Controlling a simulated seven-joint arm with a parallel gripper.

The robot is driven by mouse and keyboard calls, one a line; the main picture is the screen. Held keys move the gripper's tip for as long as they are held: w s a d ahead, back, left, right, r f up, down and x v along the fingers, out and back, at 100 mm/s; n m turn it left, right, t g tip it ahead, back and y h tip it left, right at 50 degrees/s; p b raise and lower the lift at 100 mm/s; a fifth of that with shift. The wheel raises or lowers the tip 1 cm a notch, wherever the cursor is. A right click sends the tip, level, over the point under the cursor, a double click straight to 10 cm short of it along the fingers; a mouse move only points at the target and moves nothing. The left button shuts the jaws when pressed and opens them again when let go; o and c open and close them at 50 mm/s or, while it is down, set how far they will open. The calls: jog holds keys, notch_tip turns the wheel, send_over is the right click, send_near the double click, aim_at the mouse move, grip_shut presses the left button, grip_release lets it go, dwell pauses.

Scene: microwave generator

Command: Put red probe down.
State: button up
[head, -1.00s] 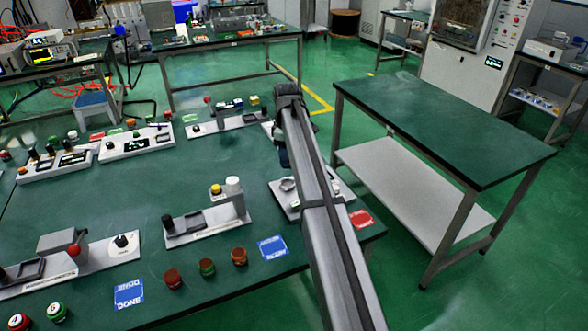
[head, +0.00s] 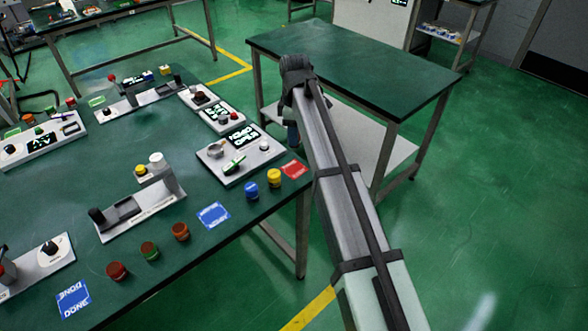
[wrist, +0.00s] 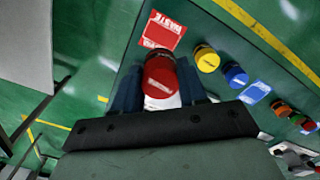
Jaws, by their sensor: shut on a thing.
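The red probe (wrist: 160,77) is a short cylinder with a red top, seen from above in the wrist view. My gripper (wrist: 158,88) is shut on it, with a dark blue finger on each side. In the head view my gripper (head: 292,134) hangs at the end of the arm, just right of the green table's corner. The probe cannot be made out there. A red card marked WASTE (wrist: 163,30) lies just beyond the probe in the wrist view. It also shows at the table's right corner in the head view (head: 294,170).
Yellow (head: 274,177) and blue (head: 251,191) cylinders stand near the red card. A white device (head: 238,153) with a small display is behind them. A blue card (head: 213,215) and several brown and green cylinders line the front edge. A second table (head: 360,65) stands behind the arm.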

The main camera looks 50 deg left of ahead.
jog(key=shift+d+n, duration=0.15)
jog(key=shift+n, duration=0.35)
jog(key=shift+s+f, duration=0.1)
jog(key=shift+f, duration=4.95)
jog(key=shift+f, duration=0.1)
jog(key=o, duration=1.1)
jog(key=shift+o, duration=0.2)
notch_tip(320, 180, up, 12)
jog(key=shift+r, duration=0.1)
